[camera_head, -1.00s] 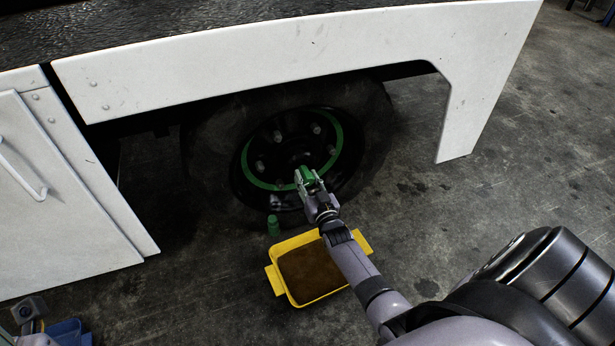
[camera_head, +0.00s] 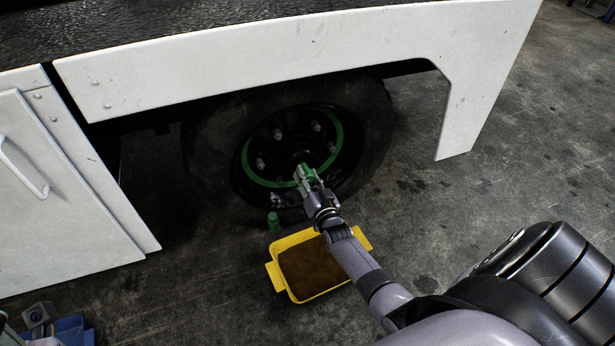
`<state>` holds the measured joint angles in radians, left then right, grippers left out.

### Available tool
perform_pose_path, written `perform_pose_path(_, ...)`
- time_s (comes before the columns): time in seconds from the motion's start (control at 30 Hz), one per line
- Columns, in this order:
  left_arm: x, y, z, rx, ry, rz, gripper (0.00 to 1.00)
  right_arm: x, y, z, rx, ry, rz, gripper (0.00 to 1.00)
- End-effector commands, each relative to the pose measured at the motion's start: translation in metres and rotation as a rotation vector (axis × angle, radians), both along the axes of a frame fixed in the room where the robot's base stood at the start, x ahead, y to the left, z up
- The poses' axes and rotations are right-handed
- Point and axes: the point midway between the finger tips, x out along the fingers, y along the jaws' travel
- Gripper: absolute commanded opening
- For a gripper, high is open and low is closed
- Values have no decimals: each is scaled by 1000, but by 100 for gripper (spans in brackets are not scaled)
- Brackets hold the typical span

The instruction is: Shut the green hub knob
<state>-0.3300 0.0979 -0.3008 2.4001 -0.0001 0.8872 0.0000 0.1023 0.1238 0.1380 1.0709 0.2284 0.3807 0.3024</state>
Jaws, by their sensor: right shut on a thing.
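The green hub knob (camera_head: 306,171) sits at the lower middle of the dark wheel hub, partly hidden by my gripper. My right gripper (camera_head: 303,174) is shut on it, reaching up from the lower right. The wheel (camera_head: 215,150) carries a green ring (camera_head: 262,180) and several wheel nuts around the hub. How far the knob is turned cannot be told.
A yellow tray (camera_head: 271,279) with brown liquid stands on the floor below the wheel, under my right forearm. A small green bottle (camera_head: 273,223) stands beside it. White body panels (camera_head: 250,62) overhang the wheel. A blue item (camera_head: 74,330) lies at the lower left.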

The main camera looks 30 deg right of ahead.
Motion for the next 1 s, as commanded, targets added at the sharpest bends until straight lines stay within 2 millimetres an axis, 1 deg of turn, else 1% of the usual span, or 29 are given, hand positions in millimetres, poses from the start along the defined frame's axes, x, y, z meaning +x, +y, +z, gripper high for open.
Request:
perform_pose_path(0.07,0,0,0,1,-1,0,40,0,0,-1,5,0,-1,4)
perform_pose_path(0.1,0,0,0,0,-2,0,40,0,0,-1,5,0,-1,33)
perform_pose_path(0.4,0,0,1,1,-4,1,40,0,0,0,2,0,-1,52)
perform_pose_path(0.67,-1,1,4,0,-11,1,40,0,0,0,1,0,0,52)
perform_pose_path(0.77,-1,1,4,-2,-13,3,40,-4,1,-1,2,0,0,52)
perform_pose_path(0.87,-1,1,3,-1,-11,2,40,-16,4,-2,2,2,0,52)
perform_pose_path(1.0,-1,1,3,-1,-9,2,40,-44,11,-2,4,2,-1,52)
